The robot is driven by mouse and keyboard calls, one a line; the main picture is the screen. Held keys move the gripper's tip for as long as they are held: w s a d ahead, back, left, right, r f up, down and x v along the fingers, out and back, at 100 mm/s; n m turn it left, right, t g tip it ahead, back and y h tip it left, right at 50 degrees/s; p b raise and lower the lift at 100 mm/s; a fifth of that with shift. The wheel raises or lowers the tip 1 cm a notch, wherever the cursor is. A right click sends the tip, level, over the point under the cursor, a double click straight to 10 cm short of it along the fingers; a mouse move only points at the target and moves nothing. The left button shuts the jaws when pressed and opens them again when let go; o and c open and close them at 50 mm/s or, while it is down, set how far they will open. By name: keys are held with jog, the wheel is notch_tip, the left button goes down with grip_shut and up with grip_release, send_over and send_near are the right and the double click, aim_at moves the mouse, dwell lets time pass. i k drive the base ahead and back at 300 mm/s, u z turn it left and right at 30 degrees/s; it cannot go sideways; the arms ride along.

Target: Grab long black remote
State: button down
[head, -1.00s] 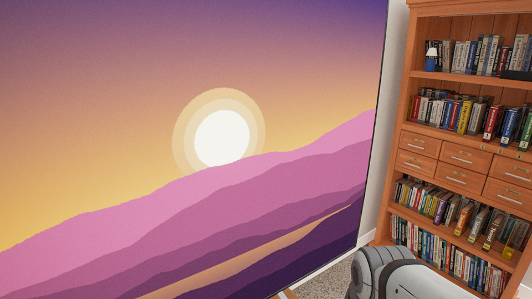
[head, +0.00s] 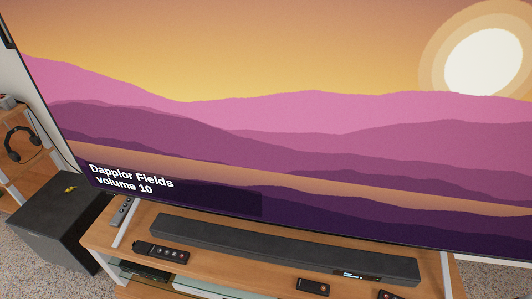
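A long black remote (head: 161,252) with buttons lies flat on the wooden TV stand (head: 97,239), in front of the left part of a long dark soundbar (head: 285,250). A shorter black remote (head: 312,287) with a red mark lies further right, near the bottom of the picture. Another small dark remote (head: 386,295) is partly cut off by the bottom edge. My gripper is not in view.
A large TV screen fills most of the view behind the stand. A black subwoofer (head: 55,220) stands on the carpet at the left, with a small yellow item on top. Headphones (head: 20,143) hang by a wooden shelf at the far left.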

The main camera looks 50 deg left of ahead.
aim_at(152, 253)
jog(key=u, duration=4.3)
jog(key=i, duration=3.7)
